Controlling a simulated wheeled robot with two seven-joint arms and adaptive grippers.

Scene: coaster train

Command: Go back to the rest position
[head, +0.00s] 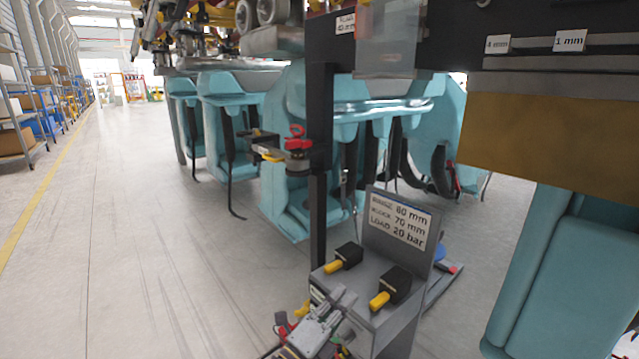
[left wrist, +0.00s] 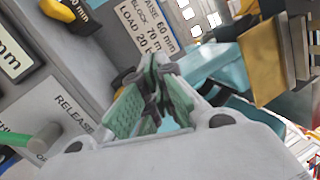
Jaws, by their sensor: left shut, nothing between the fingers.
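My left gripper (head: 342,300) is low in the middle of the head view, in front of a grey control box (head: 385,322). In the left wrist view its two green-padded fingers (left wrist: 155,82) meet at the tips, with nothing between them. The box carries a sign (head: 400,219) reading 60 mm, 70 mm and 20 bar. Two black blocks with yellow handles, a rear one (head: 347,256) and a front one (head: 395,290), sit on its top. A RELEASE label (left wrist: 73,113) and a green rod show beside the gripper in the wrist view. My right gripper is not in view.
Teal coaster seats (head: 290,190) hang behind the box. A black post (head: 318,220) with a red knob (head: 296,140) rises beside it. A brown-yellow block (head: 545,140) hangs at upper right. The floor (head: 120,250) at left is clear, with shelves beyond.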

